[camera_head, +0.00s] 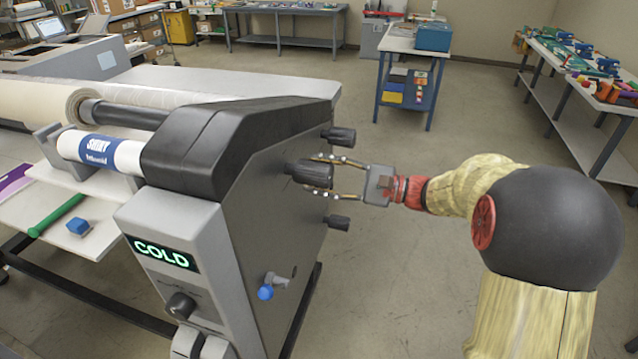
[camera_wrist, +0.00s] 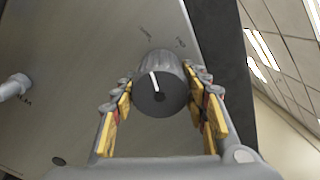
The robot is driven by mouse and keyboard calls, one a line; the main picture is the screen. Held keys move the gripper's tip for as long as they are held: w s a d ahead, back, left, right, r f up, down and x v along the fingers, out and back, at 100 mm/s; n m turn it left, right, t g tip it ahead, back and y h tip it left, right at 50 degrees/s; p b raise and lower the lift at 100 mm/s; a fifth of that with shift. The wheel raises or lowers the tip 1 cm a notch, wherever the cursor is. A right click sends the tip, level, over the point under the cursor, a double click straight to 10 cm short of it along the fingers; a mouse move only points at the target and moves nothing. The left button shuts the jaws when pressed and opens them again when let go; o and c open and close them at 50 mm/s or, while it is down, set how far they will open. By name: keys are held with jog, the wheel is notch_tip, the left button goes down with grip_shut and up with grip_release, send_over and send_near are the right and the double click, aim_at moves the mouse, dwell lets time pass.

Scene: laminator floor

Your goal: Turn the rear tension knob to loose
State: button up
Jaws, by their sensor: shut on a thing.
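The laminator's side panel (camera_head: 275,190) carries several dark knobs. My gripper (camera_head: 322,173) reaches in from the right, its two fingers around the large middle knob (camera_head: 300,170). In the wrist view, the ribbed dark grey knob (camera_wrist: 160,92) sits between the yellow-padded fingers (camera_wrist: 162,100), which are shut on its sides. A white pointer line on its face points up and slightly left. Two small marks are printed on the panel above it, too small to read. Another knob (camera_head: 340,136) is above right, and a smaller one (camera_head: 338,222) is below right.
A blue-tipped lever (camera_head: 266,292) sticks out low on the side panel. A front display (camera_head: 162,253) reads COLD, with a dark knob (camera_head: 181,305) below it. A cart (camera_head: 405,75) and a long bench (camera_head: 590,100) stand beyond. The floor right of the machine is clear.

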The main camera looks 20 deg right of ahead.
jog(key=shift+f+n+b, duration=0.1)
jog(key=shift+n+b, duration=0.6)
jog(key=shift+n, duration=0.2)
jog(key=o, duration=1.1)
jog(key=shift+c, duration=0.2)
jog(key=shift+o, duration=0.5)
jog(key=v, duration=1.2)
